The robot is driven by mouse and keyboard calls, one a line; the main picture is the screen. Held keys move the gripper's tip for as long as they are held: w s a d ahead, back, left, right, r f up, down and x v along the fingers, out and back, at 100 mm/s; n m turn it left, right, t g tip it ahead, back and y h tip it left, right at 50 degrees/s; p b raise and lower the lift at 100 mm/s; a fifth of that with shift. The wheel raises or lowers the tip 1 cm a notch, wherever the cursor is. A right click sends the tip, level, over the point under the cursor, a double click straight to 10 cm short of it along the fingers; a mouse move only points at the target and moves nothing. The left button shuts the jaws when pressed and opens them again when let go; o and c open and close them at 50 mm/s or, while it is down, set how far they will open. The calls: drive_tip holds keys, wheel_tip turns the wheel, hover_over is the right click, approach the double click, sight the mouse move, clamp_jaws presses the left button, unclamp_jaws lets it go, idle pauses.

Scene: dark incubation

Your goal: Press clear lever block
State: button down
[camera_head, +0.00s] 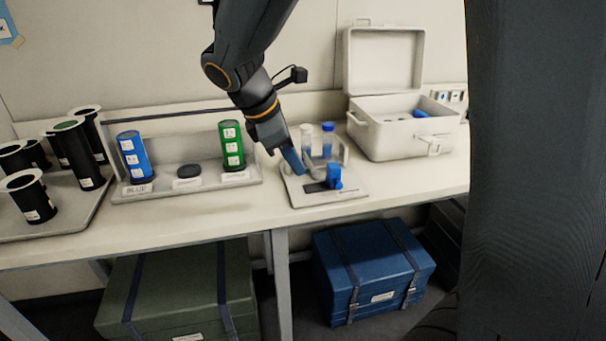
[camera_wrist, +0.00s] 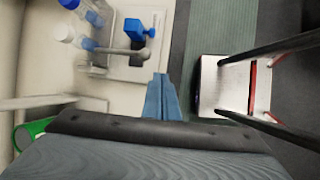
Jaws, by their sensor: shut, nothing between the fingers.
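A blue block (camera_head: 334,177), which looks like the lever block, stands on the front right of a pale base plate (camera_head: 350,190) on the bench. In the wrist view the blue block (camera_wrist: 134,30) is at the top, with a grey bent rod (camera_wrist: 118,51) just below it. No label on it is readable. My gripper (camera_head: 298,168) reaches down over the left part of the plate, left of the blue block. Its blue fingers are together and empty, and they also show in the wrist view (camera_wrist: 160,84), apart from the block.
Two bottles, one blue-capped (camera_head: 327,140) and one white-capped (camera_head: 306,141), stand at the plate's back. A green cylinder (camera_head: 232,146) and a blue cylinder (camera_head: 133,157) stand on a rack to the left. An open white case (camera_head: 400,135) is at right.

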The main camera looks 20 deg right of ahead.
drive_tip(key=shift+s+v, duration=0.15)
drive_tip(key=shift+v, duration=1)
drive_tip(key=shift+s+v, duration=0.2)
drive_tip(key=shift+v, duration=0.95)
drive_tip(key=shift+f, duration=0.1)
